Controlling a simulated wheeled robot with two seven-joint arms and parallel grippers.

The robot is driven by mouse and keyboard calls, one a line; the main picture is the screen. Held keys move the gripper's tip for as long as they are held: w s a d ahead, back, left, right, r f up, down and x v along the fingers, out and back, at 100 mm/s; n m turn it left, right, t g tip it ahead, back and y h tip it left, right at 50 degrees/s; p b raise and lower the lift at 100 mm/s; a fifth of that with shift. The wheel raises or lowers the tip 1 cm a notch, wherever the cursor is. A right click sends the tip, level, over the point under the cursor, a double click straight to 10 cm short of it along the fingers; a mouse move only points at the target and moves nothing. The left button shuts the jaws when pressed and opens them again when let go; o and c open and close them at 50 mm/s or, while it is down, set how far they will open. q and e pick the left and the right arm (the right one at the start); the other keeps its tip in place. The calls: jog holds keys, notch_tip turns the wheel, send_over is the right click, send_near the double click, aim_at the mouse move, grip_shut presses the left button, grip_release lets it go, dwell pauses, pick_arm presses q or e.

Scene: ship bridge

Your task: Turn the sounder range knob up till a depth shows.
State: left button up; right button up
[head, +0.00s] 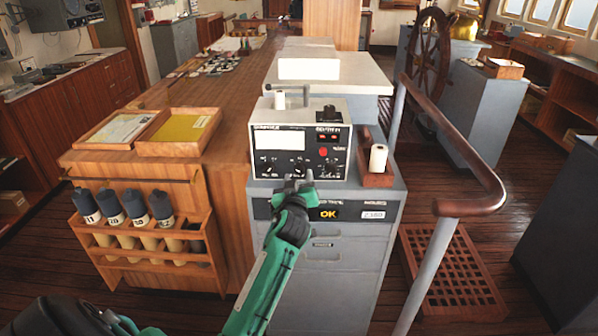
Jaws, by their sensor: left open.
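The sounder (340,160) is a pale box with a black front panel, standing on a grey cabinet. Its panel has a blank white window (280,139), a small readout with red marks (328,136) too small to read, and a red button (323,152). A row of small dark knobs (268,166) runs along the panel's lower part; their labels are too small to read. My left gripper (298,182) is open and empty just in front of the panel's lower edge, below the middle knobs. Contact cannot be told. My right gripper is not in view.
The grey cabinet (323,280) below bears an amber OK display. A paper roll (378,158) stands in a wooden holder right of the sounder. A handrail (470,200) stands at right. A wooden chart table (235,110) with trays and a rack of bottles (140,250) lies left.

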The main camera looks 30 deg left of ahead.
aim_at(300, 170)
pick_arm(q)
jog(key=shift+x, duration=1.3)
jog(key=shift+d, duration=0.1)
jog(key=c, duration=1)
jog(key=shift+m, duration=0.3)
jog(key=m+p, duration=0.2)
jog(key=m, duration=0.2)
jog(key=shift+r, duration=0.1)
jog(key=shift+m+g+p, duration=0.3)
jog(key=shift+m+p, duration=0.4)
jog(key=shift+m, duration=1.3)
